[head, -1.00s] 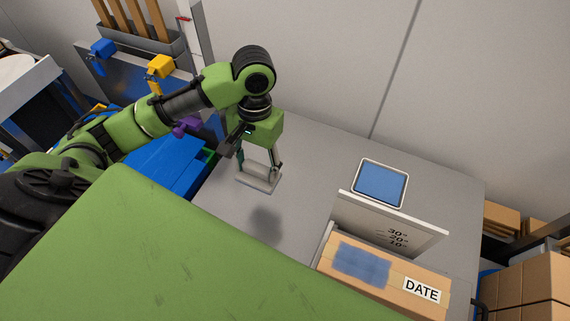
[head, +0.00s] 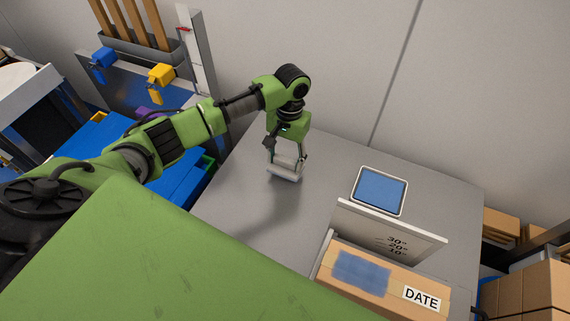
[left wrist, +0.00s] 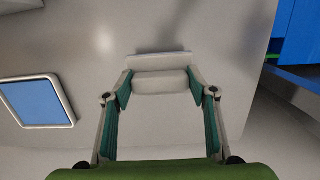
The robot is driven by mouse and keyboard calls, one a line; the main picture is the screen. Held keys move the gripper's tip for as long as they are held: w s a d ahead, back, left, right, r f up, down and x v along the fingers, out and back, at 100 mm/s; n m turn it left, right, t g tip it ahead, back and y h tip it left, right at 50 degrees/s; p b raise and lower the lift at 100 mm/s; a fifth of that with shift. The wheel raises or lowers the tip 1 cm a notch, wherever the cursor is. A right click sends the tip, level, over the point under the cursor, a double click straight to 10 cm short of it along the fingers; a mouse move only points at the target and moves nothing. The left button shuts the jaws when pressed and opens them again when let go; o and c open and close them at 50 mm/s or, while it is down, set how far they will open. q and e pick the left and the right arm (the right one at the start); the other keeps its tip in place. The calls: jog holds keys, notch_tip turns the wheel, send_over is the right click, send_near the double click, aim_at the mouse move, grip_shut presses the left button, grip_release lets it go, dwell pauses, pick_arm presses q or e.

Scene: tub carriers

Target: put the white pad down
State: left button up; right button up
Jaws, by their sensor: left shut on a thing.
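The white pad (head: 284,175) is a small pale block with an upright ridge, held low over the grey table (head: 240,195) toward its back. My left gripper (head: 287,162) points down and is shut on the white pad. In the left wrist view the white pad (left wrist: 160,59) spans the space between the two fingertips (left wrist: 160,85) of my left gripper. A soft shadow lies on the table in front of the pad, and the pad appears apart from the surface. My right gripper is not in view.
A white-framed blue panel (head: 380,191) lies on the table to the right. In front of it stand a white board with numbers (head: 350,216) and a cardboard box marked DATE (head: 400,277). Blue bins (head: 180,180) are left of the table. The table between is clear.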

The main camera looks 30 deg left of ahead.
aim_at(285, 166)
pick_arm(q)
jog(key=shift+f, duration=1.45)
jog(key=shift+f, duration=0.15)
jog(key=o, duration=1)
jog(key=r, duration=0.4)
jog(key=w+r, duration=0.1)
jog(key=r, duration=0.7)
jog(key=shift+w+r+b, duration=0.15)
jog(key=shift+w+b, duration=0.05)
jog(key=shift+b, duration=0.1)
